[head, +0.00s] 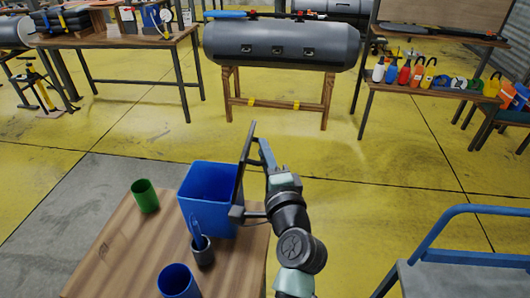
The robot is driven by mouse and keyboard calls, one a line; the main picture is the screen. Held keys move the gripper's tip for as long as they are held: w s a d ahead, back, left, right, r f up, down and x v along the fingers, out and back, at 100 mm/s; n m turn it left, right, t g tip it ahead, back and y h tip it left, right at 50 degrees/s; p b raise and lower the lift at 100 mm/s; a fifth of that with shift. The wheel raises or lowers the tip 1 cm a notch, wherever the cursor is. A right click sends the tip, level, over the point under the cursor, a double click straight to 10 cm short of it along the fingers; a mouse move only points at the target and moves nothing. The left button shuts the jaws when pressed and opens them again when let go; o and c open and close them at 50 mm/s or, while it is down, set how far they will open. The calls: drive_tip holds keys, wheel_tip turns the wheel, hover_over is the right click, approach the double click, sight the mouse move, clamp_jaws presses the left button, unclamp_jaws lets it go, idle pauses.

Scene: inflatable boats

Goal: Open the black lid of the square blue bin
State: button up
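The square blue bin (222,221) stands upright on the wooden table, and its open top shows the dark blue inside. A thin dark panel (247,150), which looks like the black lid seen nearly edge-on, stands steeply up at the bin's right side. My gripper (250,181) is at the right of the bin, beside this panel. Its two dark fingers are spread wide, one high and one low near the bin's right wall. Whether a finger touches the panel or the bin, I cannot tell.
The small wooden table (112,246) also carries a green cup (145,197), a dark cup (203,256) with a blue item in it, and a blue cup (178,283). A blue-railed cart (465,280) stands at the lower right. Yellow floor between is clear.

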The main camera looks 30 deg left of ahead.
clamp_jaws()
idle(1.0)
drive_tip(key=a+n+p, duration=0.1)
drive_tip(key=s+a+r+n+p, duration=0.1)
drive_tip(key=p, duration=0.1)
drive_tip(key=shift+g+h+p, duration=0.3)
drive_tip(key=shift+h, duration=0.1)
drive_tip(key=o, duration=0.5)
unclamp_jaws()
